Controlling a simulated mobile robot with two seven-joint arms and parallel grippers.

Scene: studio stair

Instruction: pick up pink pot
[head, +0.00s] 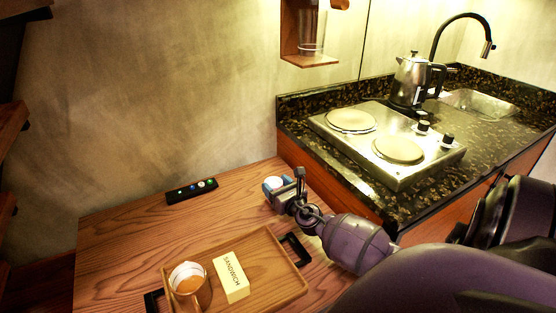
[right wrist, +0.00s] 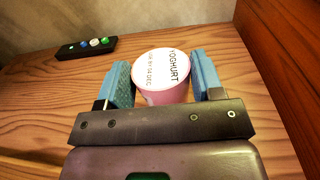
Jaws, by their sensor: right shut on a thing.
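The pink pot (right wrist: 163,76) has a white lid printed "YOGHURT" with a date line. In the right wrist view it stands between the blue pads of my right gripper (right wrist: 162,84), which is shut on it. In the head view its pale lid (head: 273,182) shows at the tip of my right gripper (head: 279,189), over the far right part of the wooden table (head: 130,236). I cannot tell whether the pot touches the table. The gripper hides most of its side in the head view. My left gripper is not in view.
A wooden tray (head: 262,252) with black handles holds a glass cup of brown content (head: 189,287) and a "SANDWICH" box (head: 230,278). A black remote (head: 191,190) lies near the wall. A counter with a hob (head: 375,164) and kettle (head: 410,80) stands right. The left of the table is clear.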

